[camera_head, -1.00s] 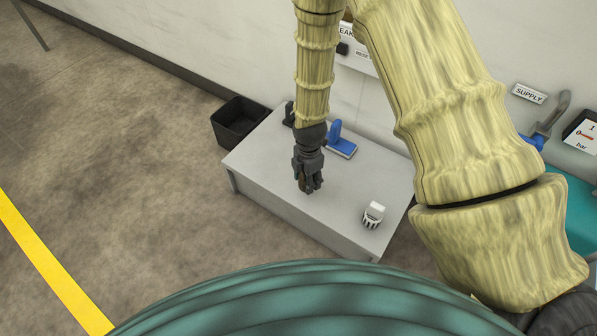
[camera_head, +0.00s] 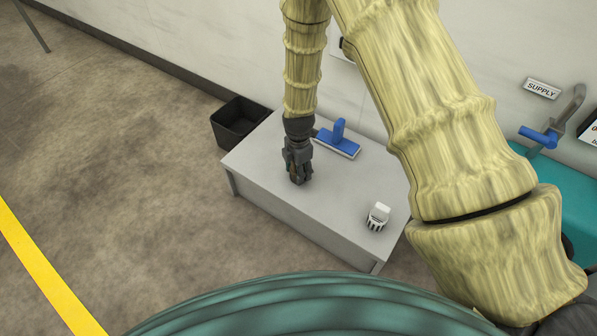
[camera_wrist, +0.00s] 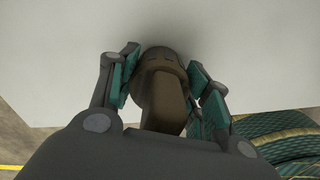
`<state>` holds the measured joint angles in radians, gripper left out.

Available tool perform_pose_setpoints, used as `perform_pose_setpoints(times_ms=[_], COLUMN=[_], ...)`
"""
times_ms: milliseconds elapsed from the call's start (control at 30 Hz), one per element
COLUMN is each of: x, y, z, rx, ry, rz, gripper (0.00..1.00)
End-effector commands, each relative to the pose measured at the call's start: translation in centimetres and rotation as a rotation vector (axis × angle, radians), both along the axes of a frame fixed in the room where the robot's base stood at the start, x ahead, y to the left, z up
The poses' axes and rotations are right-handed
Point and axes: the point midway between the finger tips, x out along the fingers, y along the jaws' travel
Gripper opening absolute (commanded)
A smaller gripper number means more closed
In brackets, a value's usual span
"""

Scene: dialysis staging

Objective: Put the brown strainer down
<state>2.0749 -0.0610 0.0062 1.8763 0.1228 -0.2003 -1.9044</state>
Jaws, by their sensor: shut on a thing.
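The brown strainer (camera_wrist: 164,88) is between the two fingers of my gripper (camera_wrist: 160,82) in the wrist view, and the fingers are shut on it. In the head view my gripper (camera_head: 298,176) points down over the left part of the grey table (camera_head: 300,210). The strainer is mostly hidden by the fingers there. In the wrist view the pale tabletop (camera_wrist: 60,70) lies behind the strainer, with a dark shadow close by it. I cannot tell whether the strainer touches the table.
A blue brush-like tool (camera_head: 338,142) lies behind my gripper on the table. A black bin (camera_head: 240,122) is on the floor left of the table. The tabletop between gripper and white piece is clear.

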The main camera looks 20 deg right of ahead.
Motion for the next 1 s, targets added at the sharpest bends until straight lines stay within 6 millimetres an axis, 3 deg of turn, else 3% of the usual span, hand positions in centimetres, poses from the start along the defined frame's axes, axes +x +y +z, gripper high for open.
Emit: perform_pose_setpoints(times_ms=[267,300,400,833,1000], x=[0.0,0.0,0.0,0.1,0.1], y=[0.0,0.0,0.0,0.0,0.0], z=[-0.1,-0.1,-0.1,0.2,2.8], rx=[0.000,0.000,0.000,0.000,0.000], ry=[0.000,0.000,0.000,-0.002,-0.003], rz=[0.000,0.000,0.000,0.000,0.000], gripper=[0.22,0.52,0.69,0.69,0.69])
